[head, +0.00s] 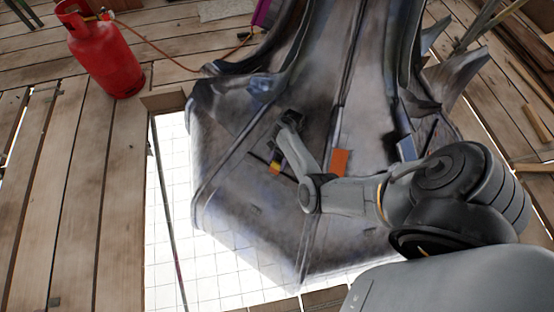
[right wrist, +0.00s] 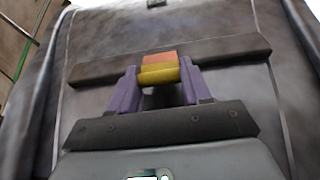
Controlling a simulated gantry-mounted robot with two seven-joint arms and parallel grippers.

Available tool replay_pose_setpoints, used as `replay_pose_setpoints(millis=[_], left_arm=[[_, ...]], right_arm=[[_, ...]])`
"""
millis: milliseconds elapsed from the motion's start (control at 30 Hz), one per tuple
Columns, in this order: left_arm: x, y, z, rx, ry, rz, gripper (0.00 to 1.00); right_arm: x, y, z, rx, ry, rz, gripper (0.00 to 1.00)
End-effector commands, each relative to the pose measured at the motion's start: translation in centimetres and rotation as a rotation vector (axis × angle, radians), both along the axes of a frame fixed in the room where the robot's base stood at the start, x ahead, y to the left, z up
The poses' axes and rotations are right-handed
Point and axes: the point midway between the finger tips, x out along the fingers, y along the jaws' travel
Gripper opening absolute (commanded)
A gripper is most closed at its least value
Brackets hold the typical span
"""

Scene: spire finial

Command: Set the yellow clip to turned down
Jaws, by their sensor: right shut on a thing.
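The yellow clip (right wrist: 160,76) sits between the two purple fingers of my right gripper (right wrist: 158,84) in the right wrist view. The fingers are shut on its two ends. An orange block (right wrist: 159,58) shows directly behind the clip, against a dark bar (right wrist: 225,50) on the grey metal spire. In the head view the clip (head: 275,169) is a small yellow-orange spot at the tip of my right gripper (head: 275,163), on the spire's sloping face. Whether the clip is turned up or down is hard to tell. My left gripper is not in view.
The large grey spire (head: 250,215) fills the middle. An orange patch (head: 340,162) lies on its face right of my gripper. A red gas cylinder (head: 105,55) with a hose stands upper left on wooden planks (head: 80,190). A bright gridded opening (head: 175,255) borders the spire.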

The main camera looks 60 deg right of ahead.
Motion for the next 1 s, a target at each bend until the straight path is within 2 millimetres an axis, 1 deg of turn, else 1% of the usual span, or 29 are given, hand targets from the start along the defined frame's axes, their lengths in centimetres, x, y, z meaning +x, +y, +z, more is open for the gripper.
replay_pose_setpoints(millis=[233, 267, 400, 433, 767, 867, 1000], left_arm=[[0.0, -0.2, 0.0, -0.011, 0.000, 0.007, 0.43], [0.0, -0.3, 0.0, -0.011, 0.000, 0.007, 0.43], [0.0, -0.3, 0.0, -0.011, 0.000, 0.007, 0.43], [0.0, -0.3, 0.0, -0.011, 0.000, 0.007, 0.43], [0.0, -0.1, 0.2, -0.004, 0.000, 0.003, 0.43], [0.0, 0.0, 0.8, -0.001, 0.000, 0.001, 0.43], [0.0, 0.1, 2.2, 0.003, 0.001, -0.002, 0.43]], right_arm=[[0.0, -0.1, 0.0, -0.001, -0.001, 0.000, 0.17], [0.0, -0.1, 0.0, -0.001, -0.001, 0.000, 0.49], [0.0, -0.1, 0.0, -0.001, -0.001, 0.000, 0.71], [0.0, -0.1, 0.0, -0.001, -0.001, 0.000, 0.73], [0.0, -0.2, 0.3, -0.001, -0.001, 0.000, 0.73], [0.0, -0.5, 1.1, -0.001, -0.002, -0.001, 0.73], [0.0, -1.5, 3.0, -0.002, -0.002, -0.001, 0.73]])
